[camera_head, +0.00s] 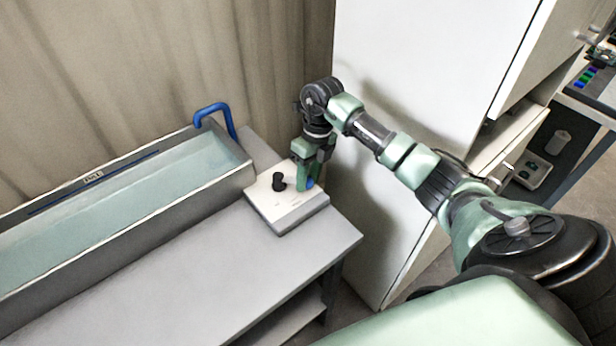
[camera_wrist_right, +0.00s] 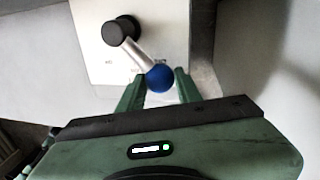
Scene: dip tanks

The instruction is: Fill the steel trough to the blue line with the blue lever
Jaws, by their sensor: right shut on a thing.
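The steel trough (camera_head: 215,193) stands on the left of the bench and holds pale blue-green water (camera_head: 120,205). The blue line (camera_head: 60,197) runs along its back inner wall, with a small label, and shows above the water surface. A blue bent spout (camera_head: 213,107) rises at the far right corner; I make out no stream from it. My right gripper (camera_head: 309,181) is shut on the blue lever, whose ball knob (camera_wrist_right: 160,78) sits between the fingertips in the right wrist view. The lever's silver stem (camera_wrist_right: 137,54) slants from a black pivot. My left gripper is not in view.
The grey bench top (camera_head: 200,265) is clear in front of the trough. A white cabinet (camera_head: 420,70) stands close on the right, behind my right arm.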

